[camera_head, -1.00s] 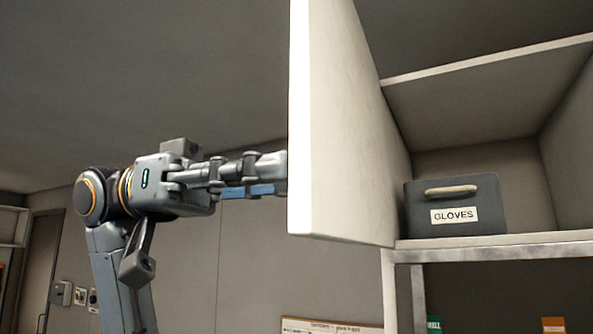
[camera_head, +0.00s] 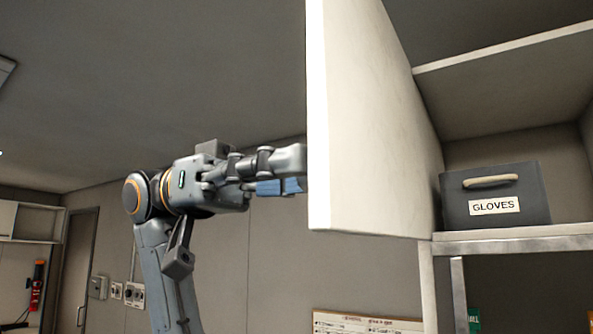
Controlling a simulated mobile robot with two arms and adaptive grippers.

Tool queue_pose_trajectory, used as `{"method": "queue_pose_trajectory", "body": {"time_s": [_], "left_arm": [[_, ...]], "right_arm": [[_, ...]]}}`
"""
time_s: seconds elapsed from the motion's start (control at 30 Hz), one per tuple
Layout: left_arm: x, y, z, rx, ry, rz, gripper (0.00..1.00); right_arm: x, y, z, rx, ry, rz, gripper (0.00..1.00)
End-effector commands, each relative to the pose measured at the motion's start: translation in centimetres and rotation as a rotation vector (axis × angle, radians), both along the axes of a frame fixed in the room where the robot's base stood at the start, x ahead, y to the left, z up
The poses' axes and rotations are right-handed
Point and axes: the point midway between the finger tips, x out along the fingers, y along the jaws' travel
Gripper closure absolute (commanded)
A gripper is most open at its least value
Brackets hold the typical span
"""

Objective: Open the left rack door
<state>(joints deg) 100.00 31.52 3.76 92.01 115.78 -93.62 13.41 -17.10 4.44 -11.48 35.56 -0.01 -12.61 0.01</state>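The white left rack door (camera_head: 370,130) stands swung open at the left side of the rack, its inner face toward the shelves. My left gripper (camera_head: 296,172) reaches in from the left at the door's near edge. Its fingertips are at or behind that edge, so I cannot tell whether they touch or grip the door. A blue pad shows on the lower finger. The door's handle is hidden. My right gripper is not in view.
A dark bin labelled GLOVES (camera_head: 495,193) sits on the rack shelf (camera_head: 515,240). A whiteboard (camera_head: 365,323) hangs on the wall below the door. A red fire extinguisher (camera_head: 37,288) and a grey room door (camera_head: 75,270) are at far left.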

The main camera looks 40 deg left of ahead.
Motion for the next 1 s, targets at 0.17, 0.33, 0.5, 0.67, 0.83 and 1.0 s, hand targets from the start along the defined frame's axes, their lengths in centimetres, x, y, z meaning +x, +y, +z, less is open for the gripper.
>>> {"method": "queue_pose_trajectory", "body": {"time_s": [0.17,0.33,0.5,0.67,0.83,1.0], "left_arm": [[0.0,0.2,0.0,-0.001,0.0,0.001,0.51],[-0.2,2.4,0.1,-0.003,0.001,0.004,0.51],[-0.7,6.1,0.1,-0.004,0.001,0.003,0.51],[-1.0,9.2,0.0,-0.003,0.001,0.001,0.51],[-1.2,11.3,0.1,-0.002,0.001,0.001,0.51],[-1.2,12.0,0.0,0.0,0.0,0.0,0.51]], "right_arm": [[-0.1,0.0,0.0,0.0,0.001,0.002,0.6],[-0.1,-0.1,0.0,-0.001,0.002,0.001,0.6],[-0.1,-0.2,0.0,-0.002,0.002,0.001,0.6],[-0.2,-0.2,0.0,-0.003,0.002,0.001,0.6],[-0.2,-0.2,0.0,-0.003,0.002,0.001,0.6],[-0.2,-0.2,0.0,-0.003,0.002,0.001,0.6]]}}
